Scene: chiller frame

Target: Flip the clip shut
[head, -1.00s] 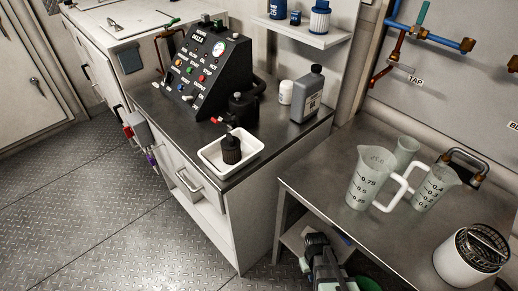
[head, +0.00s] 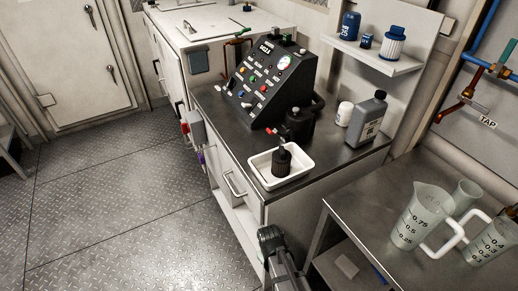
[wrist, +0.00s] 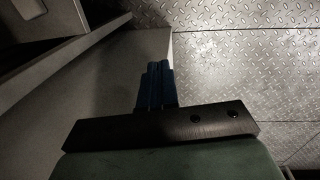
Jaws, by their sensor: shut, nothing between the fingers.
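My gripper (wrist: 156,84) shows in the wrist view with its blue fingers pressed together and nothing between them. It points over the floor near a pale cabinet edge and touches nothing that I can see. In the head view only a dark part of my arm shows at the bottom, in front of the white counter. I cannot pick out the clip for certain in either view. A white chest (head: 222,24) with a lid stands at the back, with small dark fittings on top, too small to read.
A black control panel (head: 268,80) with a gauge stands on the dark counter (head: 222,108). A white tray (head: 262,184) holds a black cylinder (head: 282,160). A grey bottle (head: 367,116) stands behind. Measuring jugs (head: 420,216) stand on the right table. The metal floor (head: 120,190) at left is clear.

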